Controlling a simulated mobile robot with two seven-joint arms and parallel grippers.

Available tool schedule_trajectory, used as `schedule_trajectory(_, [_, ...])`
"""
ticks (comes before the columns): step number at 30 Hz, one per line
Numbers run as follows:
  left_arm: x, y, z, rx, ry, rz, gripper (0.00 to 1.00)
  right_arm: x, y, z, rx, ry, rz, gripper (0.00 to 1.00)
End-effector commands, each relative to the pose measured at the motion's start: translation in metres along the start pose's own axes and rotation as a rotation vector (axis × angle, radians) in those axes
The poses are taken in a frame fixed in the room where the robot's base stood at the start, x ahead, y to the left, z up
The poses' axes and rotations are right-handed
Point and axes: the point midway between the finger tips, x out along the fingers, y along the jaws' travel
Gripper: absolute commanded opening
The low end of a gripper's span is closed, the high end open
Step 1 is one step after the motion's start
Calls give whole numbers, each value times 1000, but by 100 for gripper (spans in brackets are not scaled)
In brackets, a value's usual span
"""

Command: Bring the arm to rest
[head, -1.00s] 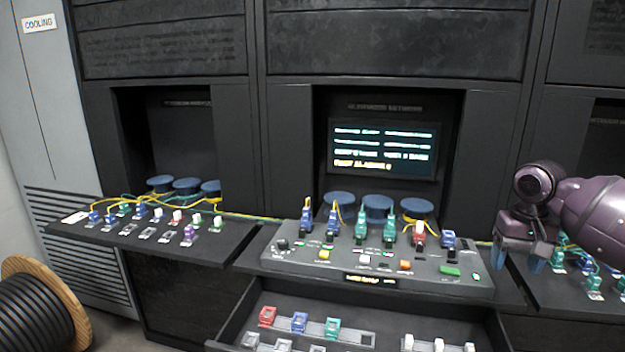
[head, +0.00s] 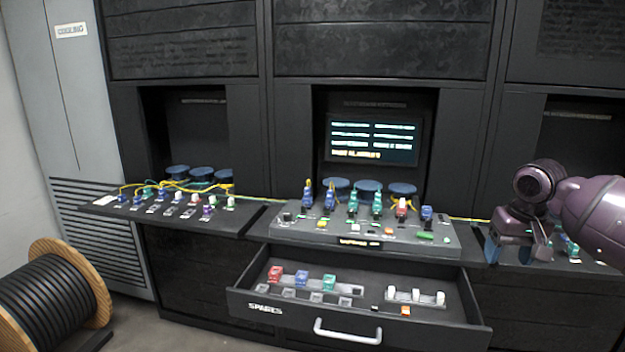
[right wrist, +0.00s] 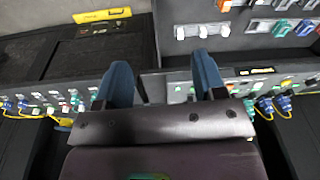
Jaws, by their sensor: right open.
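My right gripper (head: 509,250) is at the right of the head view, in front of the right-hand shelf, with its blue fingers pointing down. In the right wrist view its two blue fingers (right wrist: 163,82) stand apart with nothing between them. It is open and empty, clear of the middle console (head: 300,236). My left gripper is not in view.
An open drawer (head: 362,334) marked SPARES juts out below the middle console, holding red, blue and green connectors and white pieces. The left shelf (head: 245,217) carries several connectors and yellow cables. A cable reel (head: 98,290) stands on the floor at left.

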Motion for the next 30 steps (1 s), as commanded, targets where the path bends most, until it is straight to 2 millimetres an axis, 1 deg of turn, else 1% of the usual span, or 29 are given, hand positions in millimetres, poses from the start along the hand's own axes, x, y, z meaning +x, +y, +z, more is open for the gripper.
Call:
schedule_trajectory(2, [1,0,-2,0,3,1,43,-1,-5,-14,-62,102,-1,64])
schedule_trajectory(5, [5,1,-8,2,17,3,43,-11,-13,-35,-150,253,2,64])
schedule_trajectory(8, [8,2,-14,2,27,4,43,-22,-34,-54,-257,417,-2,64])
schedule_trajectory(11, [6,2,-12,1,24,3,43,-20,-58,-66,-370,568,-10,64])
schedule_trajectory(14, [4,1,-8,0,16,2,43,-5,-85,-67,-482,711,-26,64])
schedule_trajectory(15, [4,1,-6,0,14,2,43,3,-96,-64,-526,767,-34,64])
schedule_trajectory(17, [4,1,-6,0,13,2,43,16,-109,-58,-579,843,-45,64])
schedule_trajectory(18, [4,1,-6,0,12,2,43,25,-118,-53,-609,889,-52,64])
schedule_trajectory(22, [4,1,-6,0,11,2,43,54,-139,-28,-677,1021,-75,64])
schedule_trajectory(26, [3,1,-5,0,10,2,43,83,-150,3,-704,1120,-89,64])
schedule_trajectory(30, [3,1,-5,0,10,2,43,112,-153,40,-697,1196,-90,64])
